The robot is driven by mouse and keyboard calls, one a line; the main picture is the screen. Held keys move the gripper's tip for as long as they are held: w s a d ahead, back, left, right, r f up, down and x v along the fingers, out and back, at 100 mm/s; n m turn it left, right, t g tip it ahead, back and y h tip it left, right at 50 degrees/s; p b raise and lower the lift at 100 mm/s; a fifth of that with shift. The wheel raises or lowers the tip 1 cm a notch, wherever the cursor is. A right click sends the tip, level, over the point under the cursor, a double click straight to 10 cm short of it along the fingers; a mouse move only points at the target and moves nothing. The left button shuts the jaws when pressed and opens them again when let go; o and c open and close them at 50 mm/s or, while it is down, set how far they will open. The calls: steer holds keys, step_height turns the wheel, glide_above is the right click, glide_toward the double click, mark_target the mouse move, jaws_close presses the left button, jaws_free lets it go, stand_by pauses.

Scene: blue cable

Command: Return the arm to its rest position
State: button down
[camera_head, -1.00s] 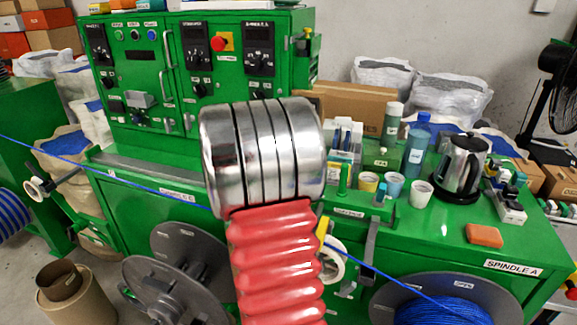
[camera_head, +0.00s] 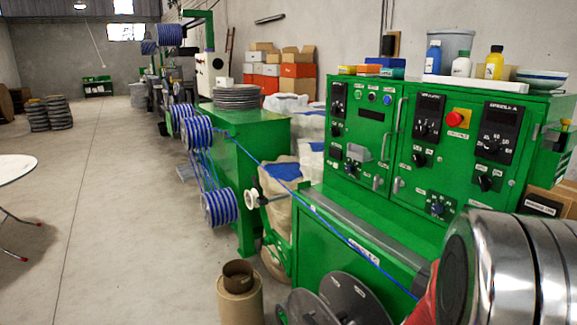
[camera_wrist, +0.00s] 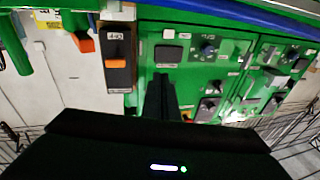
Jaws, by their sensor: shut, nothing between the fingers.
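My arm shows in the head view as a silver ringed joint with a bit of red sleeve at the lower right edge; my gripper itself is outside that view. In the wrist view my gripper (camera_wrist: 161,98) is a pair of dark fingers, shut with nothing between them, pointing toward a green control panel (camera_wrist: 212,58). The blue cable (camera_head: 352,243) runs slantwise from the blue-striped reels past the front of the green machine. A blue band, seemingly the cable (camera_wrist: 240,12), crosses the top of the wrist view, apart from the fingers.
The green control cabinet (camera_head: 412,145) with a red stop button (camera_head: 455,118) stands close on the right. A grey reel (camera_head: 350,297) and cardboard tubes (camera_head: 240,295) are low in front. Blue-striped reels (camera_head: 197,132) stand left of centre. Open floor (camera_head: 110,210) lies on the left.

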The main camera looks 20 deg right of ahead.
steer(key=w+a+n+t+y, duration=0.2)
steer(key=w+a+n+y, duration=0.3)
steer(key=a, duration=0.7)
steer(key=w+a+n+t+y, duration=0.2)
steer(key=w+a+y, duration=0.4)
steer(key=a, duration=0.7)
steer(key=s+a+n+g+y, duration=0.4)
steer(key=s+a, duration=0.3)
steer(key=a, duration=0.4)
steer(key=s+a+f+n+g+y, duration=0.1)
steer(key=s+a, duration=0.2)
steer(key=s, duration=0.3)
steer(key=s+a+n+g+y, duration=0.1)
steer(key=s+a, duration=0.2)
steer(key=s, duration=0.4)
steer(key=shift+s+a+f+g, duration=0.15)
steer(key=shift+s+f+g, duration=0.05)
steer(key=shift+f+g, duration=0.2)
